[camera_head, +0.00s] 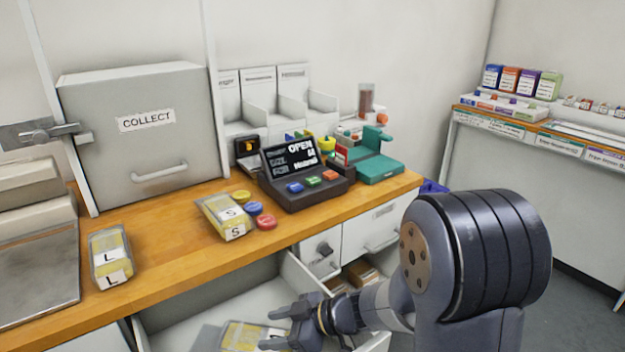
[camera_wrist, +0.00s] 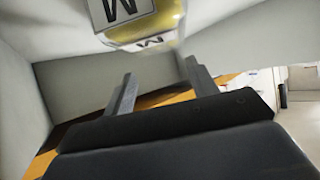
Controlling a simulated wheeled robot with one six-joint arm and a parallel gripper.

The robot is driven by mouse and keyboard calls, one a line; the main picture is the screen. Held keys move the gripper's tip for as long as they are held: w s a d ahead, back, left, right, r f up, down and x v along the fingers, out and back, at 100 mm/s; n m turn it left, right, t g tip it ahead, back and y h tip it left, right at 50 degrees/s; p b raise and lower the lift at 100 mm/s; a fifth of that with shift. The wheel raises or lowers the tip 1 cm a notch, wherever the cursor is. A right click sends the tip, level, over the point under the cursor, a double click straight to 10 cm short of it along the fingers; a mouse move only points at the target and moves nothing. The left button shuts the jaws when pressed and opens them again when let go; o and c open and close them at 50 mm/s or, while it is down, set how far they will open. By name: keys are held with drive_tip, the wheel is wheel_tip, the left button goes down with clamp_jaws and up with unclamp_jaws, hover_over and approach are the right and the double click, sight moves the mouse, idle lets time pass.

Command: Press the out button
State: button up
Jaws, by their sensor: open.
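A dark terminal (camera_head: 305,190) stands on the wooden counter, with a screen (camera_head: 290,157) showing white text. Blue (camera_head: 295,187), green (camera_head: 313,181) and red (camera_head: 329,175) buttons sit on its front. Their labels are too small to read, so I cannot tell which is the out button. My gripper (camera_head: 274,329) is open, low at the open drawer (camera_head: 185,318), below and in front of the terminal and apart from it. A yellow packet (camera_head: 243,340) is by the fingers. The wrist view shows a packet marked M (camera_wrist: 150,28) beyond the open fingers (camera_wrist: 158,80); nothing shows gripped.
Packets marked S (camera_head: 222,215) and L (camera_head: 110,258) lie on the counter (camera_head: 160,245). Coloured discs (camera_head: 266,222) sit left of the terminal, a teal device (camera_head: 375,165) right of it. A grey COLLECT box (camera_head: 145,135) stands behind. Another drawer (camera_head: 370,230) is below.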

clamp_jaws()
idle(0.4)
idle(0.6)
